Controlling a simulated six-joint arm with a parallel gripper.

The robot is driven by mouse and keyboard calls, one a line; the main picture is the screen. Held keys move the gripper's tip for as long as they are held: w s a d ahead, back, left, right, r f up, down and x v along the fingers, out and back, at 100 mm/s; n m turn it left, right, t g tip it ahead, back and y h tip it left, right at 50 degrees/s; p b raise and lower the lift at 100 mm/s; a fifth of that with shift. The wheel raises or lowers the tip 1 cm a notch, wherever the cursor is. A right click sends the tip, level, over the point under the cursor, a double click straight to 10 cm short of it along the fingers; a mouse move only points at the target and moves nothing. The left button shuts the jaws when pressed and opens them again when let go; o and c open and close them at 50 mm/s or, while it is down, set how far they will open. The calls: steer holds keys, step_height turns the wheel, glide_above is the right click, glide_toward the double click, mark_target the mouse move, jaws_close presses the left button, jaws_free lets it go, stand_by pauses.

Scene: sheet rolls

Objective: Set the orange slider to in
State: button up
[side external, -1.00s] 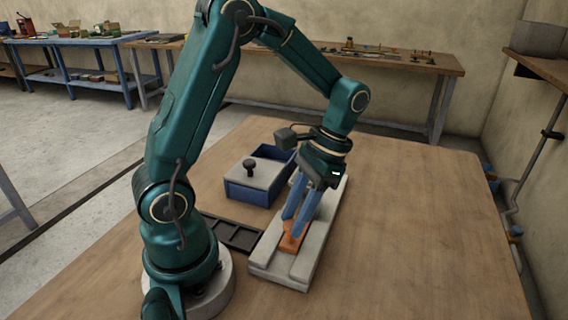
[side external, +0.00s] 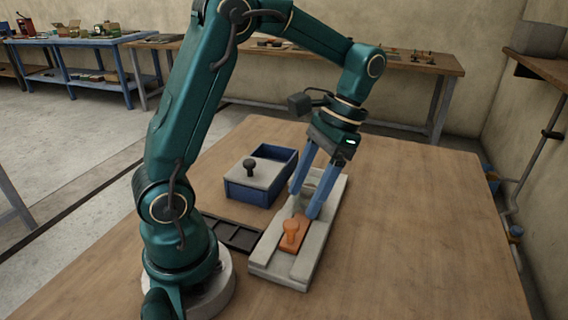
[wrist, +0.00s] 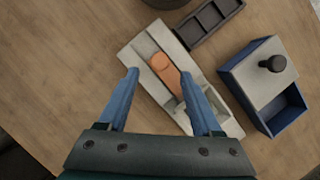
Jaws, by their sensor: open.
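The orange slider (side external: 294,234) sits in the channel of a pale grey track block (side external: 262,262), towards the block's near end in the side view. It has an upright orange knob. The slider also shows in the wrist view (wrist: 163,70), with the grey track (wrist: 139,50) around it. My gripper (side external: 303,203) is open, its two blue fingers spread above the track on the far side of the knob. In the wrist view my gripper (wrist: 158,72) has a finger on either side, and nothing is held between them. I cannot tell whether a fingertip touches the track.
A blue box (side external: 247,190) with a grey sliding lid and black knob stands left of the track, partly open. A dark compartment tray (side external: 232,236) lies between my base and the track. The table's right side is clear.

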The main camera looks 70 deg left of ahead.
mark_target(292, 223)
stand_by(0.3)
steer(key=shift+s+d+f+m+t+y, duration=0.15)
steer(key=shift+s+f+m+t+y, duration=0.5)
steer(key=shift+m, duration=2.35)
steer(key=shift+s+d+f+m+t+y, duration=0.25)
steer(key=shift+f+m+t+y, duration=0.65)
steer(key=shift+m, duration=2.1)
steer(key=shift+s+d+f+m+t+y, duration=0.1)
steer(key=shift+s+f+m+t+y, duration=0.65)
steer(key=shift+m, duration=2.25)
steer(key=shift+w, duration=0.25)
jaws_close()
